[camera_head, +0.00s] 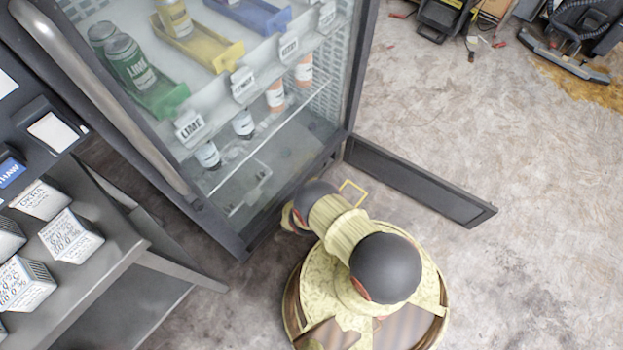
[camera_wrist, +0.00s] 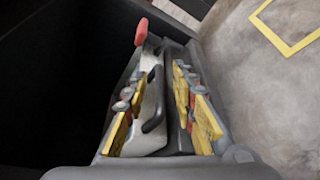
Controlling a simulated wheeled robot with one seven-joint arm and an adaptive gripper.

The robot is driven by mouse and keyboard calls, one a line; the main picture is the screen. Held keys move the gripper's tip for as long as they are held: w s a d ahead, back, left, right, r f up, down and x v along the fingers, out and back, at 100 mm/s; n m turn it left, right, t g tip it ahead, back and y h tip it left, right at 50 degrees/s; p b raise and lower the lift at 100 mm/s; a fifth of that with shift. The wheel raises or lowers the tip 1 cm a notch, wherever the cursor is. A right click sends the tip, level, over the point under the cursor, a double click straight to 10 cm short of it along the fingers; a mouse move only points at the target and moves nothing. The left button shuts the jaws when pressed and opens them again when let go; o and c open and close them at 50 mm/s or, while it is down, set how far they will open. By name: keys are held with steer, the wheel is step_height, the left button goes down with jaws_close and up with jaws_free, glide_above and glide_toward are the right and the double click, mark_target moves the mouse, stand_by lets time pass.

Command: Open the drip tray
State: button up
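My gripper (camera_wrist: 160,108) is at the dark lower front of the glass-door freezer (camera_head: 243,250), with its yellow-padded fingers apart. A light grey part with a dark loop handle (camera_wrist: 155,116) shows between the fingers, closer to the left pads. It may be the drip tray, but I cannot tell for sure, nor whether the pads touch it. A red-tipped end (camera_wrist: 141,32) shows above it. In the head view my arm hides the fingertips and any tray.
A dark low panel (camera_head: 420,183) sticks out from the freezer's right corner across the floor. A yellow square outline (camera_head: 353,193) is on the floor behind my arm. A grey shelf with boxes (camera_head: 72,236) stands at left. Floor at right is clear; equipment (camera_head: 585,35) lies far right.

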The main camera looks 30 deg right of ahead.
steer(key=shift+w+d+f, duration=0.1)
steer(key=shift+w+d, duration=0.15)
steer(key=shift+d, duration=0.15)
steer(key=shift+c, duration=0.2)
jaws_close()
stand_by(0.6)
